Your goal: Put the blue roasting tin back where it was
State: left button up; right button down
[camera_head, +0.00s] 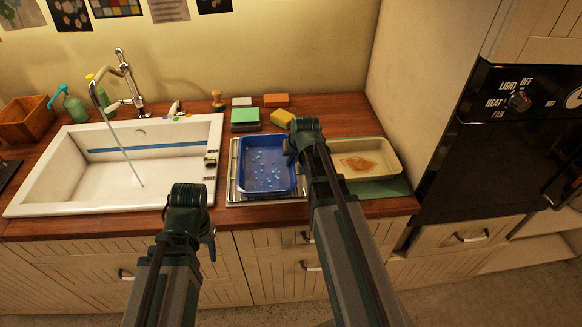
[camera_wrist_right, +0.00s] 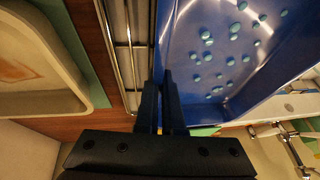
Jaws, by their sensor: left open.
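The blue roasting tin (camera_head: 267,190) sits on a wire rack (camera_head: 234,178) on the counter, right of the sink. Pale blue-green drops dot its floor, which also shows in the right wrist view (camera_wrist_right: 225,75). My right gripper (camera_head: 303,138) is at the tin's right wall near the far corner. In the right wrist view its fingers (camera_wrist_right: 162,105) are close together, one on each side of the tin's wall, and look shut on it. My left gripper (camera_head: 187,196) is open and empty above the counter's front edge, by the sink's front right corner.
A beige tray (camera_head: 385,170) with a brown stain stands right of the rack on a green mat (camera_head: 392,190). Sponges (camera_head: 245,115) lie behind the tin. Water runs from the tap (camera_head: 125,80) into the white sink (camera_head: 100,175). A black oven (camera_head: 500,130) bounds the right.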

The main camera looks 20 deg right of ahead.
jog(key=shift+f, duration=0.4)
pick_arm(q)
jog(key=shift+f, duration=0.3)
pick_arm(e)
jog(key=shift+r, duration=0.1)
pick_arm(q)
jog(key=shift+f, duration=0.15)
pick_arm(e)
jog(key=c, duration=1)
grip_release()
jog(key=shift+c, duration=0.2)
